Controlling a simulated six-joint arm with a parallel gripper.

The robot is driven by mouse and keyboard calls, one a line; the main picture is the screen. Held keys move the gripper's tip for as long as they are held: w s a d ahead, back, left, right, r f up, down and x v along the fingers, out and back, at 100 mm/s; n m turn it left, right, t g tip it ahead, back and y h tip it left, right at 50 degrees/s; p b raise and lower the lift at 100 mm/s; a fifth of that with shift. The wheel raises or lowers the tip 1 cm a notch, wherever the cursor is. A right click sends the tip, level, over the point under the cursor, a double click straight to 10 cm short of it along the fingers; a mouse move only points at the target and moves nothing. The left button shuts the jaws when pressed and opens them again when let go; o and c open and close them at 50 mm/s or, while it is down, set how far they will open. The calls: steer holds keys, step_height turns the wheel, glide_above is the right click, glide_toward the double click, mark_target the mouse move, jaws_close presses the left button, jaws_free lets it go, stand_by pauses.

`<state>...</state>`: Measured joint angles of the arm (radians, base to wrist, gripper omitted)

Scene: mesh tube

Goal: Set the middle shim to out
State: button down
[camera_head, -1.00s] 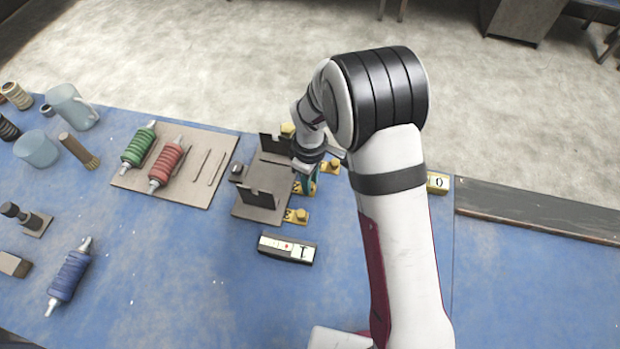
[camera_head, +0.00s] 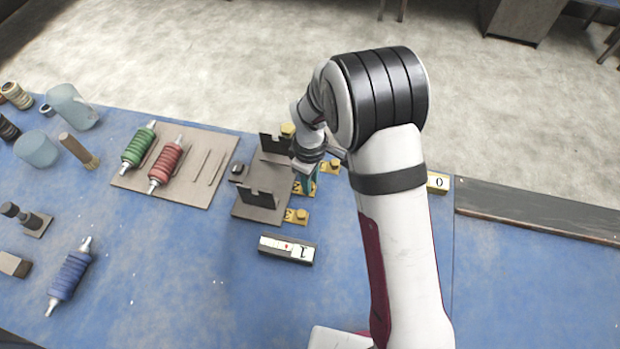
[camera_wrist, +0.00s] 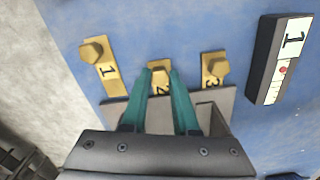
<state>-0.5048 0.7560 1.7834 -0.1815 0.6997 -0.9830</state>
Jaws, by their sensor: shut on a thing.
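In the wrist view three brass shims with knobs lie in a row at the edge of a grey fixture. They are marked 1 (camera_wrist: 100,66), 2 (camera_wrist: 161,92) and 3 (camera_wrist: 214,69). In the head view the fixture (camera_head: 252,211) has two dark upright plates, and my arm hides part of the shims. Shim 3 (camera_head: 297,216) shows at the near side.
A small block marked 1 (camera_head: 287,249) lies just in front of the fixture, and one marked 0 (camera_head: 438,183) lies right of my arm. A board (camera_head: 215,150) with a green and a red roller lies left. A blue roller (camera_head: 70,275) lies front left. The front middle table is clear.

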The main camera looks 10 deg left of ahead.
steer(key=shift+d, duration=2.5)
steer(key=c, duration=0.7)
jaws_free()
steer(key=shift+o, duration=0.2)
steer(key=shift+r, duration=0.1)
step_height(320, 180, up, 16)
steer(key=shift+f, duration=0.2)
